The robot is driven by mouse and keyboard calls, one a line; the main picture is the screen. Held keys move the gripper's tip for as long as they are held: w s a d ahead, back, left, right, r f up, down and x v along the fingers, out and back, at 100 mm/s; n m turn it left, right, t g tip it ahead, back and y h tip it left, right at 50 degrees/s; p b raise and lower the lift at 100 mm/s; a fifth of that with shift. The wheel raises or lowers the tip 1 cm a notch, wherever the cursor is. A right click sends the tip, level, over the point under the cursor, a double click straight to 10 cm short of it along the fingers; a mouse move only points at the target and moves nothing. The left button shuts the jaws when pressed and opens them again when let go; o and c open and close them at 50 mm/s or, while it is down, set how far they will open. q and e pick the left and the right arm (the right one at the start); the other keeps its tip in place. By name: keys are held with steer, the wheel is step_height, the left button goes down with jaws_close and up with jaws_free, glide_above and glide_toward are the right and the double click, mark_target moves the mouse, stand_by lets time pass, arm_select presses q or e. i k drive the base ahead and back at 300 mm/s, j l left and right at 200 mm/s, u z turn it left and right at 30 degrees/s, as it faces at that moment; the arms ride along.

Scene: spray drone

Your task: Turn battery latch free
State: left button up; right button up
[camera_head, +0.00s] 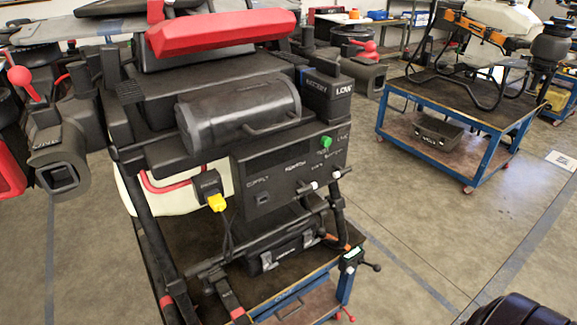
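The spray drone (155,95), a dark machine with red trim, stands on a blue-framed cart in the left and middle of the head view. A black battery block (328,90) marked BATTERY and LOW sits upright at its upper right, beside a dark cylinder with a handle (240,112). I cannot make out the battery latch for certain. Below is a control panel (285,175) with a green knob (325,142) and short white-tipped levers (308,188). A yellow plug (217,202) hangs at the panel's left. Neither gripper can be made out.
Red levers stand on the drone's left (22,78) and right (366,50) sides. A second blue cart (478,120) carries another machine (485,35) at the upper right. The floor (430,230) between the carts is clear. A dark rounded part (515,312) shows at the bottom right.

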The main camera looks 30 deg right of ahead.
mark_target(340, 171)
steer(key=z, duration=1.4)
